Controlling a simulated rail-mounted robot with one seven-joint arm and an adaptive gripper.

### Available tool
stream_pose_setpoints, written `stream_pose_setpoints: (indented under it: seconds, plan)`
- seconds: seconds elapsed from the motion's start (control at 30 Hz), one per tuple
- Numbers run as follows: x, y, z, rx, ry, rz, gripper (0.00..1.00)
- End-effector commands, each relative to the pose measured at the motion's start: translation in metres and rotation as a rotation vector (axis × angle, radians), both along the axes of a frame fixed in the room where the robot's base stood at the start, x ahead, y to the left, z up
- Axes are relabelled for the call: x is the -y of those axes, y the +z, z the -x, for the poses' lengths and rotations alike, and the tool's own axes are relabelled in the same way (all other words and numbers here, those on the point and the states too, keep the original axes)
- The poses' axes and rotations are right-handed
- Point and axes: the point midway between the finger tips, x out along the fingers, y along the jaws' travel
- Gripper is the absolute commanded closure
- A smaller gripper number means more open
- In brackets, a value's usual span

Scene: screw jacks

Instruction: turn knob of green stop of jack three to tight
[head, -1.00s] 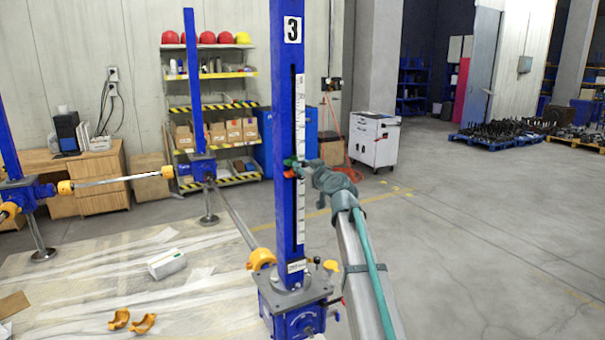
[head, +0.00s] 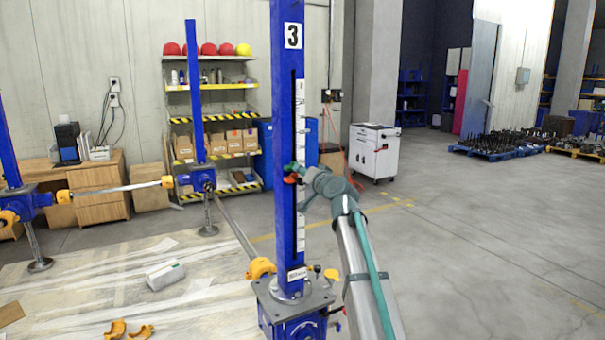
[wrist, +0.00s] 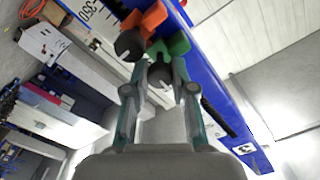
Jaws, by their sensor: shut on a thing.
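Jack three's blue post (head: 286,120) stands upright in the middle of the head view, with a "3" plate (head: 293,36) near its top and a white scale (head: 301,130) on its side. The green stop (wrist: 176,46) is on the post, with a dark round knob (wrist: 160,74) facing my wrist camera. The orange-red stop (wrist: 148,18) sits right beside it, with its own dark knob (wrist: 130,44). My gripper (wrist: 160,82) is shut on the green stop's knob, one finger on each side. In the head view my gripper hides most of both stops.
The orange-red stop's knob is very close to my left finger in the wrist view. The jack's blue gearbox (head: 296,328) is below. A white cabinet (head: 374,152) and shelves (head: 212,100) stand behind. The floor to the right (head: 480,230) is clear.

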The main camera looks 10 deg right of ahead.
Motion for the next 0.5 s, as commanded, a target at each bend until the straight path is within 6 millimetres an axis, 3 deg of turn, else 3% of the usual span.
stream_pose_setpoints:
  seconds: [0.5]
  plan:
    - [0.0,-0.0002,0.0001,-0.009,0.0,-0.029,1.0]
